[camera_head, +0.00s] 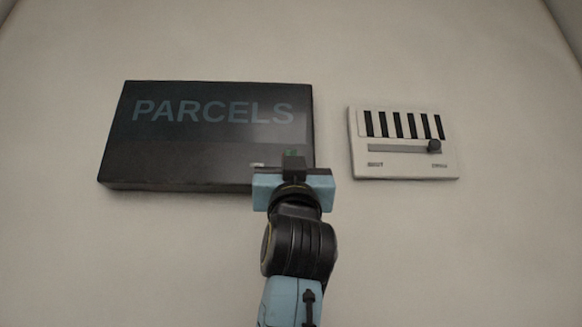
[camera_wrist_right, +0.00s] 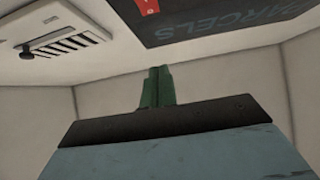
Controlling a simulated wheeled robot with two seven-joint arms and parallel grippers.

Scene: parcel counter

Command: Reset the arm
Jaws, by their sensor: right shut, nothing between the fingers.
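My right gripper (camera_head: 293,154) is in front of the lower right part of a dark PARCELS screen (camera_head: 200,150) in the head view. Its green fingers (camera_wrist_right: 157,86) are close together in the right wrist view, with nothing between them. The arm comes up from the bottom of the head view, a little right of the middle. My left gripper is in neither view. The part of the screen behind the gripper is hidden.
A white panel (camera_head: 378,170) with black slats and a dark slider knob (camera_head: 434,146) is right of the screen. The knob sits near the right end of its slot. Bare pale wall (camera_head: 460,250) surrounds both. The wrist view shows a red patch (camera_wrist_right: 147,7) on the screen.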

